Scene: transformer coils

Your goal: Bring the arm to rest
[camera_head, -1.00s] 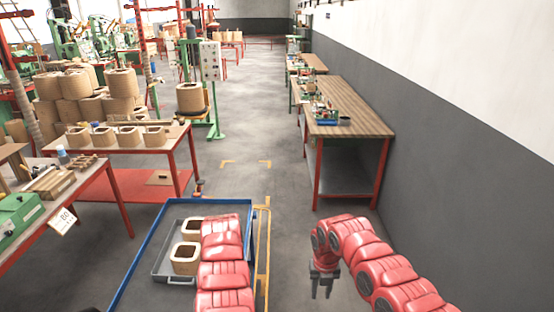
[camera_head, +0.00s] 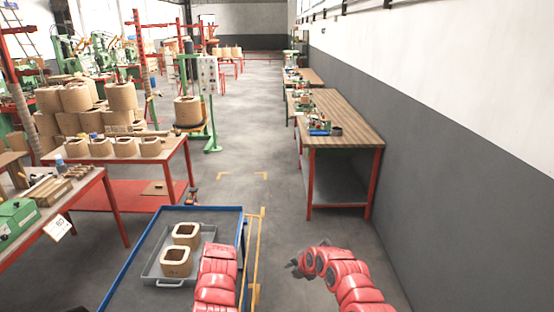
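My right arm comes up from the bottom right. Its grey gripper (camera_head: 293,267) is over the bare floor to the right of the blue-edged cart, pointing left. Its small fingers look apart, with nothing between them. My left arm (camera_head: 216,278) is a red column of links at the bottom middle, over the right part of the cart. Its gripper does not show.
A blue-edged cart (camera_head: 137,248) holds a grey tray (camera_head: 152,270) with two square coils (camera_head: 176,262). A wooden-topped bench (camera_head: 345,125) stands along the right wall. Tables with coils (camera_head: 100,147) stand at left. The central floor aisle (camera_head: 245,130) is clear.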

